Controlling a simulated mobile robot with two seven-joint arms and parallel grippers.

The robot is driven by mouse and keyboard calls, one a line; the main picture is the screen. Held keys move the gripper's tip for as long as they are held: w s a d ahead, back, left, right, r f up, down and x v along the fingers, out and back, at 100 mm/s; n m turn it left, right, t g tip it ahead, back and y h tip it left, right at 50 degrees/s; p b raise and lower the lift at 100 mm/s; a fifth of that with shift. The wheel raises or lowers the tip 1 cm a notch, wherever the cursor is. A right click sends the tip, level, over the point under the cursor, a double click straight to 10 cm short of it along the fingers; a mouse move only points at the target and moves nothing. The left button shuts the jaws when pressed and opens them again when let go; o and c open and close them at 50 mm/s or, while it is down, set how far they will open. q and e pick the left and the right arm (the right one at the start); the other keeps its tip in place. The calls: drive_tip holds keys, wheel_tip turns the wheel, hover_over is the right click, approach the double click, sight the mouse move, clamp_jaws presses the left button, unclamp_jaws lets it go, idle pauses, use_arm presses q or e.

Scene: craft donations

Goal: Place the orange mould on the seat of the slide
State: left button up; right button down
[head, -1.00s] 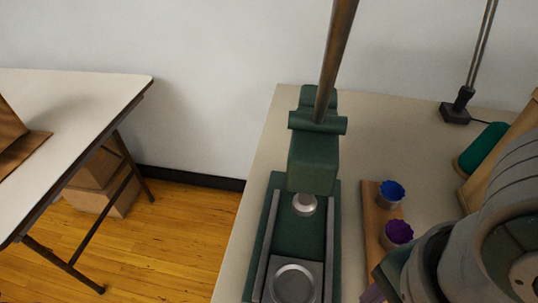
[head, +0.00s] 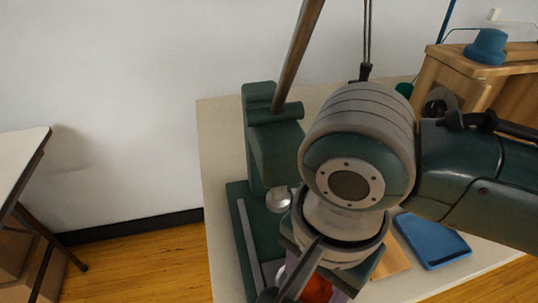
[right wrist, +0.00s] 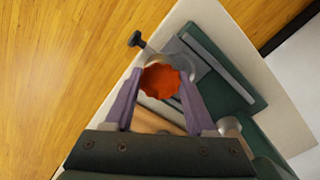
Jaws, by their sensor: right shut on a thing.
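The orange mould (right wrist: 160,84), a fluted cup, sits between the purple fingertips of my right gripper (right wrist: 160,76), which is shut on it. The mould also shows at the bottom of the head view (head: 317,289). Behind it in the right wrist view is the grey slide (right wrist: 178,50) of the green press. The round seat (right wrist: 155,60) shows only in part past the mould's edge. The mould overlaps the seat in this view; I cannot tell the gap between them. My left gripper is not in view.
The green press (head: 276,150) stands on the beige table, its ram (head: 279,199) beside my right wrist. A black knob (right wrist: 136,39) is near the slide. A blue tray (head: 432,240) and a wooden stand (head: 450,70) with a blue item (head: 486,46) are at right.

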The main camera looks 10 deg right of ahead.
drive_tip(key=w, duration=0.3)
drive_tip(key=shift+w+a, duration=0.1)
drive_tip(key=shift+w+f+b, duration=0.15)
drive_tip(key=shift+f+b, duration=0.75)
drive_tip(key=shift+f, duration=0.85)
drive_tip(key=shift+f, duration=0.15)
drive_tip(key=shift+c, duration=1.1)
unclamp_jaws()
